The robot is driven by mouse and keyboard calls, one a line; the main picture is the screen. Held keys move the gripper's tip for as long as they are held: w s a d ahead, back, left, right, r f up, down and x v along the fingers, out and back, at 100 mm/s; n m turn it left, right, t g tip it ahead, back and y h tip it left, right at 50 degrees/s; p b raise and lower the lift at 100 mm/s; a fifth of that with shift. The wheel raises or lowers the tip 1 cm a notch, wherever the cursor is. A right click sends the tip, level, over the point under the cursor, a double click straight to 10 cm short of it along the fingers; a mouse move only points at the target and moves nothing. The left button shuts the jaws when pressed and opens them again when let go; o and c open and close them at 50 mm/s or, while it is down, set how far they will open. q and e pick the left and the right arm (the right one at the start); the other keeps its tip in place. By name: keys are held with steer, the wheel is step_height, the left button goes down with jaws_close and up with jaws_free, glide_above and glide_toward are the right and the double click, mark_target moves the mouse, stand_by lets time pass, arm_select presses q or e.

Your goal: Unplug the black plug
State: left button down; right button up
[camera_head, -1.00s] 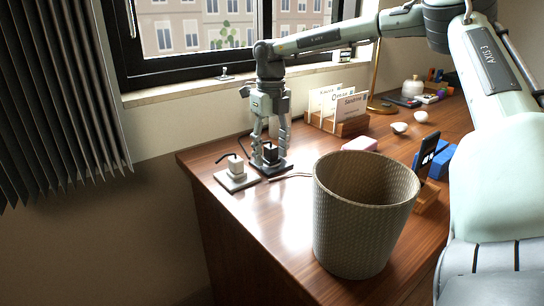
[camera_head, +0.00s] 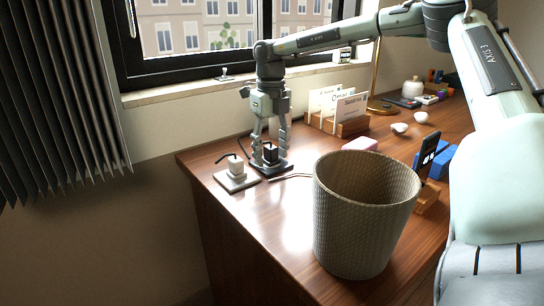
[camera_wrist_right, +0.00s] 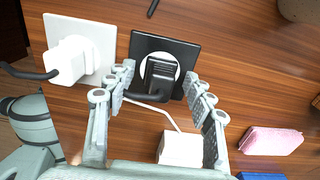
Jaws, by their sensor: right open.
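The black plug (camera_head: 270,152) stands upright in a black socket plate (camera_head: 279,168) near the left corner of the wooden desk. In the right wrist view the plug (camera_wrist_right: 161,77) shows between the fingers, with the black plate (camera_wrist_right: 184,52) around it. My right gripper (camera_head: 270,149) points down over the plug, its open fingers one on each side. I cannot tell whether either finger touches it. A white plug (camera_head: 235,166) sits in a white socket plate (camera_head: 233,182) just left; it also shows in the right wrist view (camera_wrist_right: 68,60). My left gripper is out of view.
A woven bin (camera_head: 362,220) stands on the desk at the front right. A white block (camera_wrist_right: 180,150) with a cord is near the fingers.

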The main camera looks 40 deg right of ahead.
mark_target(271, 146)
steer(key=shift+c, duration=0.2)
jaws_close()
stand_by(0.4)
steer(key=shift+r, duration=0.15)
steer(key=shift+r+p, duration=1.6)
steer(key=shift+r, duration=1.3)
